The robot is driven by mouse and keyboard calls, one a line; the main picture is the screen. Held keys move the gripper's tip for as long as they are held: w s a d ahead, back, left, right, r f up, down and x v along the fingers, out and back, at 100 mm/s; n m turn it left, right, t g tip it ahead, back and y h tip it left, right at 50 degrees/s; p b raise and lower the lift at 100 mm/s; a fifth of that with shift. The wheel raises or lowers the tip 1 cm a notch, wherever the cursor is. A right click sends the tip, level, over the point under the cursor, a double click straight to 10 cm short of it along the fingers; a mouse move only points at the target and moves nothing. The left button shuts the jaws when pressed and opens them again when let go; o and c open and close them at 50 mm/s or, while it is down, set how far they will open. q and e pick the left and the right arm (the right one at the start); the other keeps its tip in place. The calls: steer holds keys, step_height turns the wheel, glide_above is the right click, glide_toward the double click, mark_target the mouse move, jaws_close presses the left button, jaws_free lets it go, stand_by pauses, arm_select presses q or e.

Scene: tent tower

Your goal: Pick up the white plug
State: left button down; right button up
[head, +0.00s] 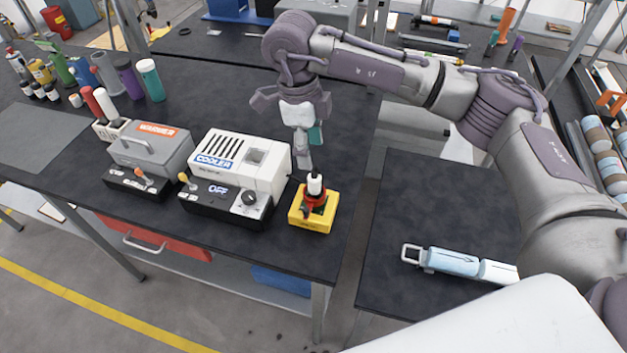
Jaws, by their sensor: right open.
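The white plug (315,184) stands upright on the red part of a small yellow box (310,220) near the front right corner of the dark workbench. Its top is white and there is a black band below it. My right gripper (306,153) hangs above and slightly behind the plug, pointing down. It is open and empty, and its fingertips look apart from the plug. My left gripper is not in view.
The white cooler (262,165) stands just left of the yellow box, with the grey warmer (150,155) beyond it. Several bottles stand at the back left. A light blue cylinder with a handle (452,262) lies on the right bench. The bench behind the cooler is mostly clear.

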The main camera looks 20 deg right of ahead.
mark_target(313, 176)
steer(key=f, duration=0.3)
steer(key=f+p, duration=0.1)
steer(key=f, duration=0.1)
steer(key=shift+s+d+f, duration=0.1)
steer(key=shift+d, duration=0.2)
step_height(313, 176, down, 5)
steer(key=p, duration=0.3)
steer(key=shift+d, duration=0.1)
steer(key=shift+f, duration=0.25)
steer(key=shift+c, duration=0.3)
jaws_close()
